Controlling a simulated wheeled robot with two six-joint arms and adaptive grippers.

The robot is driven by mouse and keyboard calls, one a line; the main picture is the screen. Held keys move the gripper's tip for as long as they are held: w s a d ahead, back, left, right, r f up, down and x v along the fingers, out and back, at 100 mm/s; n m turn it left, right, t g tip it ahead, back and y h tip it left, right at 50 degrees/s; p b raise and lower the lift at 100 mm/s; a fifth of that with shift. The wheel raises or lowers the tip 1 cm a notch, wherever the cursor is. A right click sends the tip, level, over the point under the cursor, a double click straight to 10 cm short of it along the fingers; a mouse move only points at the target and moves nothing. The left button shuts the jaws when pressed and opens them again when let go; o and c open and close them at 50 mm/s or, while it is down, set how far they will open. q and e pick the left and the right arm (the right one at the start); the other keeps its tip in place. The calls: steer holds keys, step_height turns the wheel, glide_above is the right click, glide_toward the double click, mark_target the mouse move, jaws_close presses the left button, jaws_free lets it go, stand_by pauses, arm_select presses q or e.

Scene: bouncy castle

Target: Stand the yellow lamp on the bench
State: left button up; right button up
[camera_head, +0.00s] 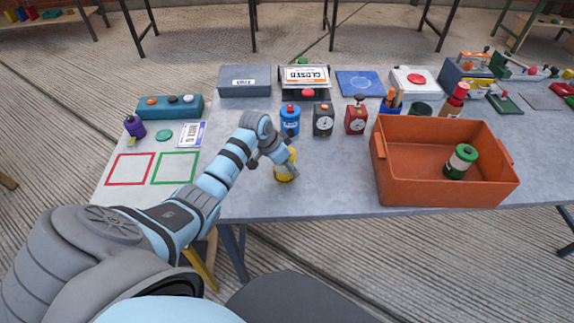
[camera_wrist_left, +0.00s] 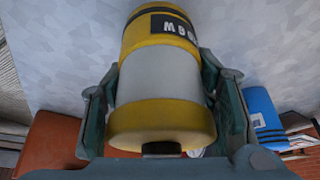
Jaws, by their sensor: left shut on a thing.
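The yellow lamp (camera_head: 285,174) is at the front middle of the grey bench (camera_head: 325,182) in the head view. In the left wrist view the lamp (camera_wrist_left: 162,88) is a yellow cylinder with a grey band and a black label with white letters. My left gripper (camera_head: 277,158) is shut on it, one finger on each side of its body. The gripper partly covers the lamp in the head view. I cannot tell whether its base touches the bench. My right gripper is in neither view.
An orange bin (camera_head: 385,182) holding a green-and-white can (camera_head: 460,161) stands to the right. A blue canister (camera_head: 290,120), a dark timer (camera_head: 323,119) and a red timer (camera_head: 356,119) stand behind the lamp. Red (camera_head: 130,169) and green (camera_head: 175,168) outlined squares lie left.

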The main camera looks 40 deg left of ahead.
arm_select(q)
steer(key=o, duration=1.5)
steer(key=shift+o, duration=0.2)
steer(key=shift+r, duration=0.35)
steer(key=p+v, duration=0.3)
steer(key=v, duration=0.8)
steer(key=shift+s+r, duration=0.25)
